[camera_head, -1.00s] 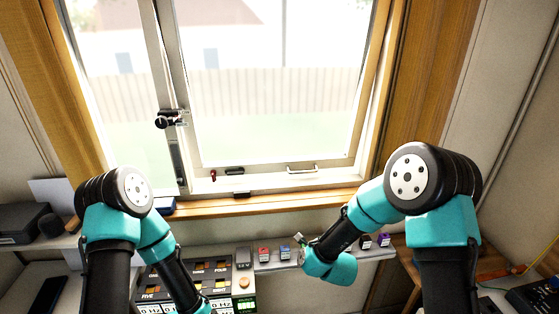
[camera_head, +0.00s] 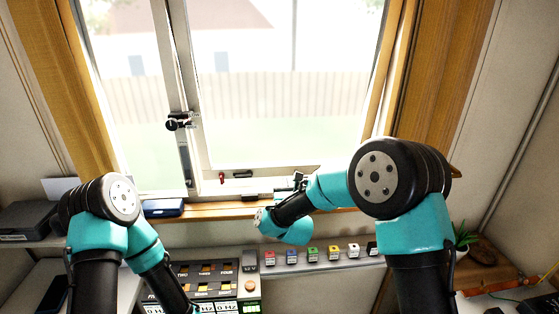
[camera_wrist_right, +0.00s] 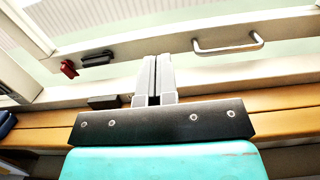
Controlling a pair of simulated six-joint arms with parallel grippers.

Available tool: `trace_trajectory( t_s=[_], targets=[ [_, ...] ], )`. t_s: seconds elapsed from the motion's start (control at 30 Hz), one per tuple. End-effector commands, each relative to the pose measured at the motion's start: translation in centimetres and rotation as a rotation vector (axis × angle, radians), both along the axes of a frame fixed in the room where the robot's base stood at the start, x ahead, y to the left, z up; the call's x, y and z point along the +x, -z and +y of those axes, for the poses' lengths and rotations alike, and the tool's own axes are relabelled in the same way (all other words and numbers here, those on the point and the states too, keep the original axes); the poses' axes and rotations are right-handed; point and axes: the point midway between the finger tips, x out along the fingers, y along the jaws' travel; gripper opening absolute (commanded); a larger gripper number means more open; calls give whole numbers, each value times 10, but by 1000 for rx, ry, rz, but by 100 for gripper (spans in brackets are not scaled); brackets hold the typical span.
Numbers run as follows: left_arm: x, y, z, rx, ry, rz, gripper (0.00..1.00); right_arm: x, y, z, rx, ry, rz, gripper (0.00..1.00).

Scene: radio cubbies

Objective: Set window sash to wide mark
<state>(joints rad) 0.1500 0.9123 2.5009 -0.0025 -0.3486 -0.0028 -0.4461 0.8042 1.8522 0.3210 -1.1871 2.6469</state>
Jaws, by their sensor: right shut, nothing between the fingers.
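The window sash (camera_head: 212,152) has a pale frame and clear pane. I cannot tell how far it stands open. A silver bar handle (camera_wrist_right: 228,48) sits on the lower rail in the right wrist view; in the head view my arm covers it. A red piece (camera_head: 222,178) and a black latch piece (camera_head: 243,174) sit at the rail's left. My right gripper (camera_head: 299,178) is shut and empty near the lower rail, left of the handle; its fingers show in the wrist view (camera_wrist_right: 156,65). I cannot make out a wide mark. My left gripper is out of view.
A small black block (camera_wrist_right: 103,101) sits by the wooden sill. A black fitting (camera_head: 178,122) is on the post at left. Below are a shelf with several coloured cubes (camera_head: 313,254) and a button panel (camera_head: 205,268). A plant (camera_head: 464,236) stands at right.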

Motion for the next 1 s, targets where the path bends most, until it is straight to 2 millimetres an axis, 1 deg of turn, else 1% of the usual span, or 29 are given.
trace_trajectory(
  t_s=[0.13,0.27,1.0],
  targets=[
    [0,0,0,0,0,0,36,3,0,0,-1,0,1,0],
    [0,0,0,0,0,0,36,13,-1,1,-1,1,0,0],
    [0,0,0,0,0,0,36,114,-13,13,-2,0,1,0]
  ],
)
